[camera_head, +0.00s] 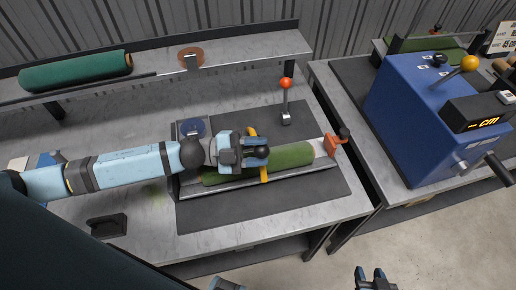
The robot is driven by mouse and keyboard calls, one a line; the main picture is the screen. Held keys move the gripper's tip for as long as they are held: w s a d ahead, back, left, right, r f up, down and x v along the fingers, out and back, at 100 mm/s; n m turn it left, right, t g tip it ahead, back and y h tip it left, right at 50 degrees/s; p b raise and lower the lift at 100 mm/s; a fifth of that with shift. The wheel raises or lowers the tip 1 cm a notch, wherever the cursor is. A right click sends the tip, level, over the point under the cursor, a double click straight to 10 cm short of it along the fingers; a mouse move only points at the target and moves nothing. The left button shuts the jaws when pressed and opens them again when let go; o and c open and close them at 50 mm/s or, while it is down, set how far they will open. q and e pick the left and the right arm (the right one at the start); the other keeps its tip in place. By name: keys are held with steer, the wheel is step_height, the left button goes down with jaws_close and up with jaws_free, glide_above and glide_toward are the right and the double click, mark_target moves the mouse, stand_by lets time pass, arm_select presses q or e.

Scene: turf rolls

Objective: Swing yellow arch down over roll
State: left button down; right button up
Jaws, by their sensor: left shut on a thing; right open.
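The green roll (291,155) lies in a grey cradle on a dark mat (330,190) on the middle bench. The yellow arch (264,175) crosses over the roll; its ends show on the far and near sides, and its middle is hidden by my gripper. I cannot tell whether it touches the roll. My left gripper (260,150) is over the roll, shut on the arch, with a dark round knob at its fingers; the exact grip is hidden. My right gripper (372,275) is open and empty at the bottom edge, over the floor, away from the bench.
A red-knobbed lever (286,100) rises behind. A dark green roll (75,72) and a brown tape ring (190,57) lie on the back shelf. A blue machine (410,110) stands right.

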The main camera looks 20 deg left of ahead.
arm_select(q)
steer(key=c, duration=0.7)
jaws_free()
steer(key=shift+o, duration=0.2)
steer(key=b+v, duration=0.2)
steer(key=v, duration=1.1)
steer(key=shift+d+f+b, duration=0.1)
steer(key=shift+b, duration=0.2)
steer(key=shift+s+a, duration=0.2)
steer(key=shift+a, duration=0.3)
